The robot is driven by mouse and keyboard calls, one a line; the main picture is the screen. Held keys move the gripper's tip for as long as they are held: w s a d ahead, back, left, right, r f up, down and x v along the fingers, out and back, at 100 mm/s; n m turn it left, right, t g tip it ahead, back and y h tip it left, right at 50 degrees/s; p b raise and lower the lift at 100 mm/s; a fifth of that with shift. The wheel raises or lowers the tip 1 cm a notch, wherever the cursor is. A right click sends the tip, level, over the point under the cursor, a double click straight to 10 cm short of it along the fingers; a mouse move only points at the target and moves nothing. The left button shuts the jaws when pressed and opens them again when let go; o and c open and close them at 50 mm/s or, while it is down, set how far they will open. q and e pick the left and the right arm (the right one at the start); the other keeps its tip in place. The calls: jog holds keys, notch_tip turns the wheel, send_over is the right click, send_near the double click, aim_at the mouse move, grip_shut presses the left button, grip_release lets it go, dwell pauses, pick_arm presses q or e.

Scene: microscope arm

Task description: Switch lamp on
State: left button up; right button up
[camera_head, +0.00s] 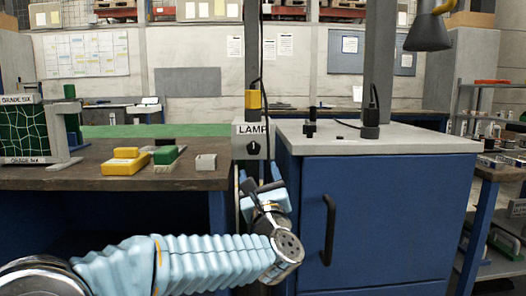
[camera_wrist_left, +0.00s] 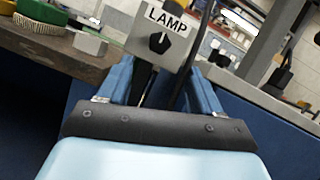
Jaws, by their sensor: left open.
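A grey switch box labelled LAMP (camera_head: 243,129) with a black rotary knob (camera_head: 254,148) sits between the wooden bench and the blue cabinet. The box (camera_wrist_left: 140,32) and its knob (camera_wrist_left: 159,42) also show in the left wrist view, straight ahead of the fingers. My left gripper (camera_head: 264,190) is just below the box, apart from the knob. In the left wrist view its two blue fingers (camera_wrist_left: 160,82) are open with nothing between them. A dark desk lamp head (camera_head: 428,32) hangs at the upper right. My right gripper is not in view.
A blue cabinet (camera_head: 375,215) with a black handle (camera_head: 328,230) stands close on the right of my left arm. A cable runs up above the box.

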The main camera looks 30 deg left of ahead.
aim_at(254, 150)
pick_arm(q)
jog(key=p+x, duration=0.2)
jog(key=x, duration=0.8)
jog(key=shift+w+a+p, duration=0.1)
jog(key=shift+p, duration=0.25)
